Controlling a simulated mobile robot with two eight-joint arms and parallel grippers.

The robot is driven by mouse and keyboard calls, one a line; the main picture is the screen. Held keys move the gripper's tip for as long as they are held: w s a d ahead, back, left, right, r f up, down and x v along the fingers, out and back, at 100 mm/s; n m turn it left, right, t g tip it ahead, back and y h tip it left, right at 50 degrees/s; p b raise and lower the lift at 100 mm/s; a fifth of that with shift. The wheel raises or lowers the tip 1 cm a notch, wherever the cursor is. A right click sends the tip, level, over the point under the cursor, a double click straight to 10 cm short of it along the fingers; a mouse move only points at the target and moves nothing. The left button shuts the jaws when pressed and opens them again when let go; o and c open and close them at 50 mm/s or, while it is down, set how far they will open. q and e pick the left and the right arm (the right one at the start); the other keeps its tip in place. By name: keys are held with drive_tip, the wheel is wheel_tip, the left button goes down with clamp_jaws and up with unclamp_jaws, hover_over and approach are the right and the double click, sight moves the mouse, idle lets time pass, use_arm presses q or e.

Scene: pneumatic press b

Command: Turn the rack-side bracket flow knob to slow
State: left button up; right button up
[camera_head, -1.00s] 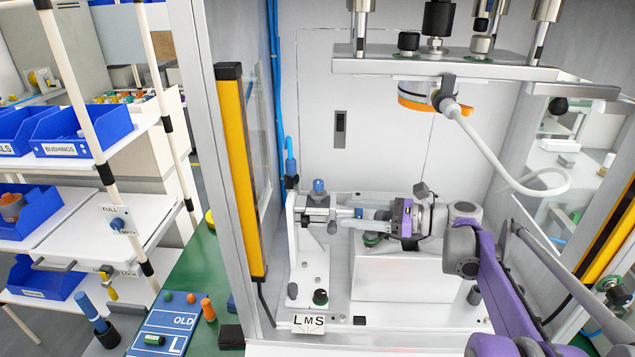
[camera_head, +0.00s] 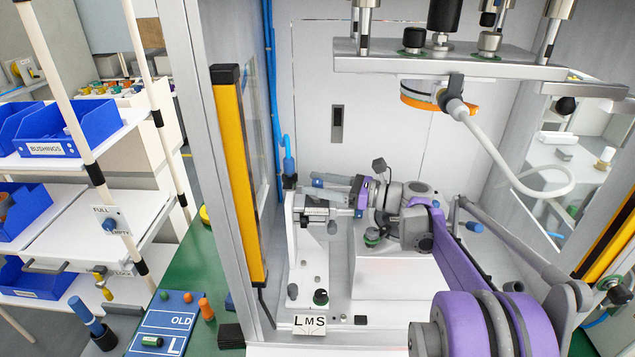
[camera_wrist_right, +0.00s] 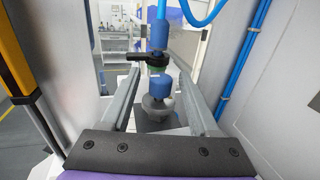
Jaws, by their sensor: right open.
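The rack-side bracket (camera_head: 309,250) is a white upright plate at the left inside the press enclosure. A blue knob (camera_wrist_right: 161,88) on a grey base shows in the right wrist view, below a black lever with a green ring (camera_wrist_right: 150,59). I take it for the flow knob; no slow mark is readable. My right gripper (camera_head: 320,190) is at the bracket's top, its fingers open and pointing left. In the right wrist view its fingers (camera_wrist_right: 160,78) lie on either side of the blue knob, with gaps visible. In the head view the fingers largely hide it. My left gripper is not in view.
A yellow-and-black post (camera_head: 238,175) stands left of the bracket. The press plate (camera_head: 440,60) and a white hose (camera_head: 510,168) hang above. Blue tubing runs behind the bracket.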

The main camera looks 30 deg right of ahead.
drive_tip(key=shift+w+a, duration=0.1)
drive_tip(key=shift+w, duration=0.05)
clamp_jaws()
drive_tip(key=shift+m+t+h, duration=0.3)
drive_tip(key=shift+h, duration=0.1)
